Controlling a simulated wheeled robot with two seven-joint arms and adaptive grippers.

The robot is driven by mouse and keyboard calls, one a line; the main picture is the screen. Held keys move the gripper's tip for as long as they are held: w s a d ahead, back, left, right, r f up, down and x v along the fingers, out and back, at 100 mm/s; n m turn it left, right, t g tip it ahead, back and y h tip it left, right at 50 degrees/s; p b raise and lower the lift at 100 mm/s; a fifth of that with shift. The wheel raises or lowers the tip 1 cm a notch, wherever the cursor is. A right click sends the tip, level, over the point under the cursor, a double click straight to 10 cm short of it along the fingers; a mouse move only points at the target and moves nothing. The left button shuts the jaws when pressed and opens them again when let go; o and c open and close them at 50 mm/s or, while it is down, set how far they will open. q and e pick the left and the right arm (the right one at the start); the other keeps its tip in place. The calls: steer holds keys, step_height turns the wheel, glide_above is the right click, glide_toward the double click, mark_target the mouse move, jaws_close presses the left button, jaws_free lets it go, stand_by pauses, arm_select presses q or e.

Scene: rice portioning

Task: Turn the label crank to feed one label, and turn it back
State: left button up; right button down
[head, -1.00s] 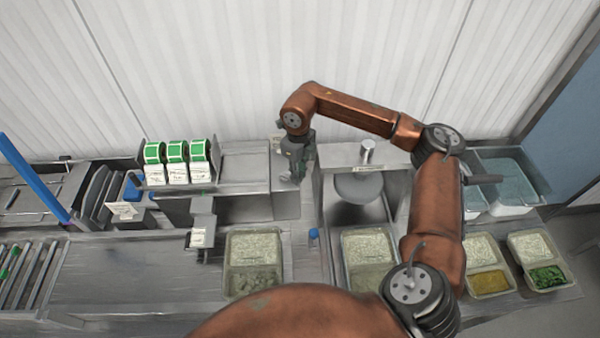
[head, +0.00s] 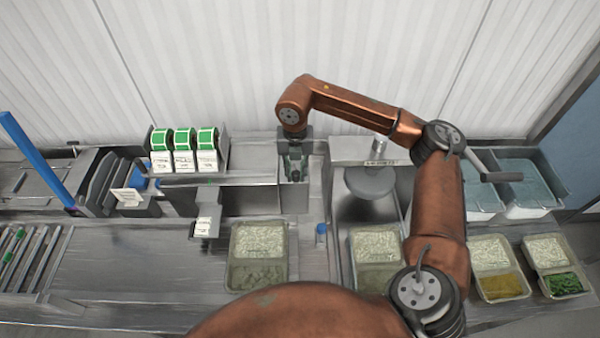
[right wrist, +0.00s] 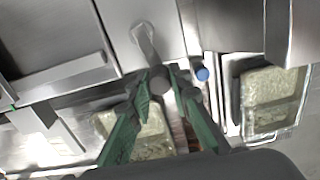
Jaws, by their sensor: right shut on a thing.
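The label crank's grey knob (right wrist: 160,80) sits between the green fingertips of my right gripper (right wrist: 163,88), and its metal arm (right wrist: 145,42) runs up from the knob in the right wrist view. My right gripper is shut on the knob. In the head view the right gripper (head: 293,178) points down at the front of the steel housing, and it hides the crank there. A label dispenser holds three green-edged label rolls (head: 184,139) with white labels hanging down. A white label (head: 203,226) shows on the bracket below. My left gripper is not in view.
A tray of rice (head: 233,258) stands on the counter below the dispenser. A small blue-capped item (head: 321,229) stands right of it. A second tray (head: 353,250) sits under a round grey plate (head: 370,182). Further trays stand at right.

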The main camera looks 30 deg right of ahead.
mark_target(293, 173)
steer(key=shift+w+a+r+m, duration=0.1)
steer(key=shift+w+a+m, duration=0.25)
steer(key=shift+m, duration=0.55)
steer(key=shift+s, duration=0.1)
steer(key=c, duration=1.8)
jaws_free()
steer(key=shift+o, duration=0.2)
step_height(293, 173, up, 12)
